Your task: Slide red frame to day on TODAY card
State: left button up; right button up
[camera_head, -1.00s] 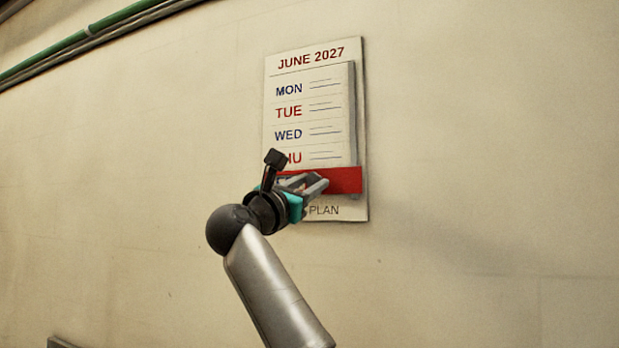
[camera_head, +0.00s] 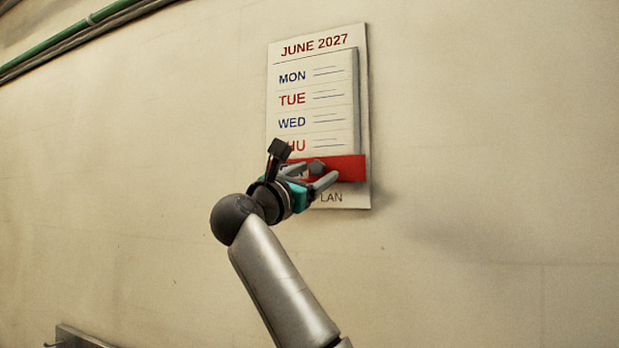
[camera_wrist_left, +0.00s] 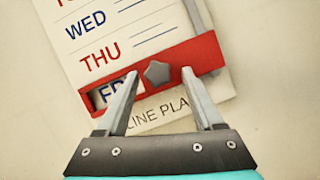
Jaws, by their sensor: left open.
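The red frame (camera_head: 350,168) crosses the lower part of the calendar board (camera_head: 362,100), just below the THU row. In the left wrist view, the red frame (camera_wrist_left: 206,54) surrounds a white window with the letters FR showing; my finger hides the rest. A grey faceted knob (camera_wrist_left: 157,74) sits on the frame; it also shows in the head view (camera_head: 317,167). My left gripper (camera_head: 321,171) is open, with its fingertips on either side of the knob, and apart from it in the wrist view (camera_wrist_left: 160,74). No TODAY card is visible. My right gripper is out of view.
The board hangs on a plain beige wall (camera_head: 480,150) with free room on both sides. A green pipe (camera_head: 70,38) runs along the upper left. A grey metal ledge (camera_head: 80,338) shows at the lower left.

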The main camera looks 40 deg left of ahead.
pick_arm(q)
jog(key=b+v, duration=0.2)
jog(key=v, duration=1.3)
jog(key=shift+b, duration=0.4)
jog(key=shift+s+f, duration=0.1)
jog(key=shift+f, duration=0.05)
